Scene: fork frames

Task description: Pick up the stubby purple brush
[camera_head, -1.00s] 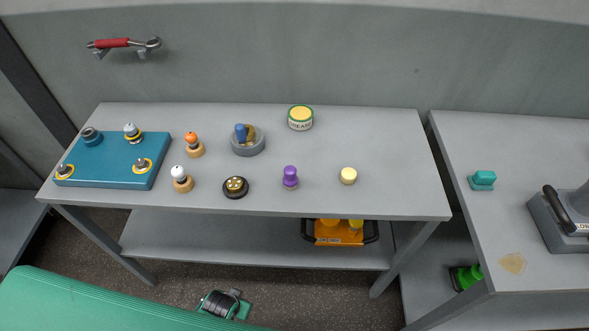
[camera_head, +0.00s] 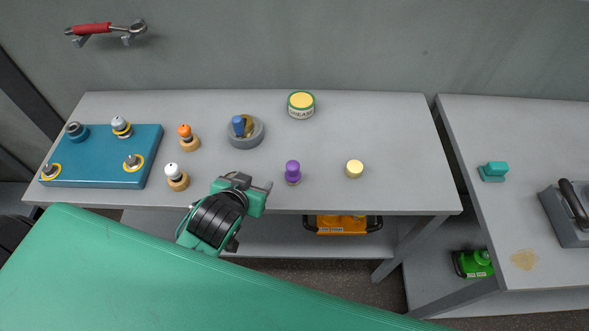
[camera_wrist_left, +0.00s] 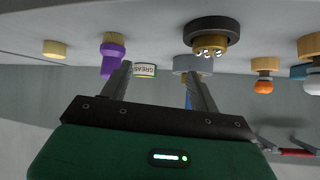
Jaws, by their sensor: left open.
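The stubby purple brush (camera_head: 292,170) stands upright near the front edge of the grey table, right of my left gripper (camera_head: 252,183). My left gripper is open and empty at the table's front edge, apart from the brush. In the left wrist view, which is upside down, the purple brush (camera_wrist_left: 112,50) shows beyond the left finger, partly overlapped by its tip. The open fingers (camera_wrist_left: 160,78) have nothing between them. My right gripper is not in view.
A dark round piece with a brass middle (camera_wrist_left: 210,38) is hidden behind my gripper in the head view. A pale yellow round piece (camera_head: 355,169) lies right of the brush. A grey dish (camera_head: 247,138), a grease tin (camera_head: 301,106) and a teal block (camera_head: 105,157) stand around.

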